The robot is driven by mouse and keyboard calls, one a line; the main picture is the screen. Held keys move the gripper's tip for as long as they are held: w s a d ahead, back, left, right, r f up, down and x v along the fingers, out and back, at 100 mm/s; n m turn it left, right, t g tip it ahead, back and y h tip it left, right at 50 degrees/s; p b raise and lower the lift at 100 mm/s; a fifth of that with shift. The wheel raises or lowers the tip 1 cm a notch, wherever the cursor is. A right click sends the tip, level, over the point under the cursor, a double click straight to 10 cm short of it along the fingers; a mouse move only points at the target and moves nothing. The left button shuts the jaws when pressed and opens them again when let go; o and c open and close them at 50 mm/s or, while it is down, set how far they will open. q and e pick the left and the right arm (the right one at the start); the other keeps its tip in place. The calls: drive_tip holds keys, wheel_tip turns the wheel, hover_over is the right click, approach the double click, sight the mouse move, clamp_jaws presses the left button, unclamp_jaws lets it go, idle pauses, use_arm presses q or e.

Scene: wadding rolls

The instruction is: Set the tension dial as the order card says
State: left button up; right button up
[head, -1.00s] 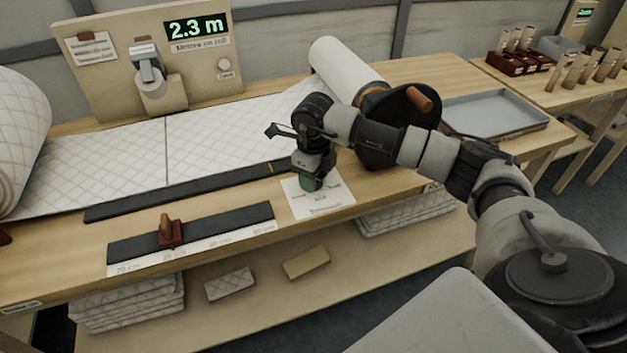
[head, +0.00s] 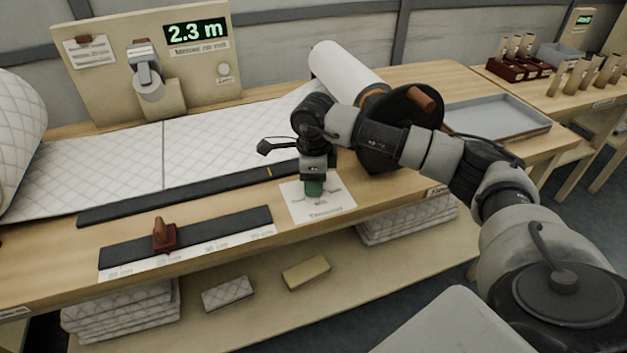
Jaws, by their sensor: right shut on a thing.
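The tension dial is a green knob (head: 315,188) on a white printed plate (head: 322,207) at the front of the bench. My right gripper (head: 315,180) comes down from above and is shut on the green knob, hiding most of it. The plate's markings are partly covered and too small to read. A white card (head: 90,50) is clipped to the upright board at the back left; its writing is too small to read. My left gripper is not in view.
A black crank wheel (head: 400,130) and white roll (head: 345,68) stand behind my right arm. Quilted wadding (head: 220,140) covers the bench at left. A red-brown stop (head: 164,236) sits on a dark rail (head: 210,232). A grey tray (head: 500,118) is at right.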

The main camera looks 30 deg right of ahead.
drive_tip(key=shift+r, duration=0.1)
drive_tip(key=o, duration=0.9)
wheel_tip(320, 180, up, 11)
drive_tip(key=shift+f, duration=0.15)
idle(0.5)
